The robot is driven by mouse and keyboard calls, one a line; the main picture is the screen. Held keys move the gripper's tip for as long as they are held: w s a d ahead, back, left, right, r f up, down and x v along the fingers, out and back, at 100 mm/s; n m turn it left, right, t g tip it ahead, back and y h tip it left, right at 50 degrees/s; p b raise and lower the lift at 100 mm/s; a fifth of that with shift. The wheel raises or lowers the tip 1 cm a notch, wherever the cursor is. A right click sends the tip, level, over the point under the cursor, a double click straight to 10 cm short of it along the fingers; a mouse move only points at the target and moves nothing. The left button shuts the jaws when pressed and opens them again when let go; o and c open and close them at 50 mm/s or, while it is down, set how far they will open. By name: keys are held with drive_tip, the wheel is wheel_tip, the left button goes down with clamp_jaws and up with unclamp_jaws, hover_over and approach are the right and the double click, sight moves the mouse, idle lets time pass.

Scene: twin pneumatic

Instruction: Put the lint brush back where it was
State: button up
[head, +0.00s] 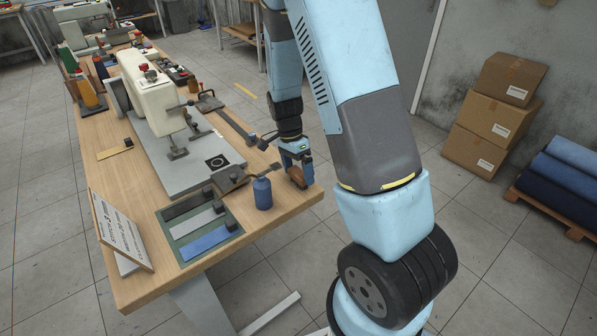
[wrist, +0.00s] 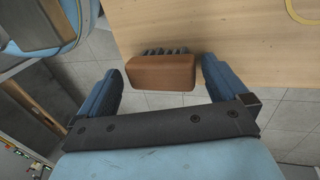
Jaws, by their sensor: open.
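The lint brush (wrist: 160,73) is a brown block with dark bristles on its far side. In the wrist view it lies between the two blue fingers of my gripper (wrist: 160,85), with a gap showing on each side. My gripper is open. In the head view my gripper (head: 298,168) is low at the right end of the wooden table (head: 290,205), and the brown brush (head: 297,177) shows at its fingers. The brush is close to the table's edge; I cannot tell whether it touches the top.
A blue bottle (head: 262,193) stands just left of my gripper. A green mat (head: 180,238) with several strips, a sign (head: 118,230) and a sewing machine (head: 155,95) are further left.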

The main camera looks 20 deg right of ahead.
drive_tip(key=v, duration=1.2)
drive_tip(key=s+d+r+n+t+y, duration=0.1)
drive_tip(key=s+r+n+t, duration=0.15)
drive_tip(key=s+r, duration=0.35)
drive_tip(key=s+r+n+t+y, duration=0.1)
drive_tip(key=s+r+n+t, duration=0.2)
drive_tip(key=r, duration=0.6)
drive_tip(key=s+r+n+t, duration=0.1)
drive_tip(key=s+r+n, duration=0.2)
drive_tip(key=s, duration=0.4)
drive_tip(key=s+r+n+t+h, duration=0.1)
drive_tip(key=s+r+n+t, duration=0.1)
drive_tip(key=s+r+n, duration=0.2)
drive_tip(key=s+n, duration=0.2)
drive_tip(key=s, duration=0.1)
drive_tip(key=shift+d+r, duration=0.25)
drive_tip(key=shift+r, duration=0.1)
drive_tip(key=shift+c, duration=0.3)
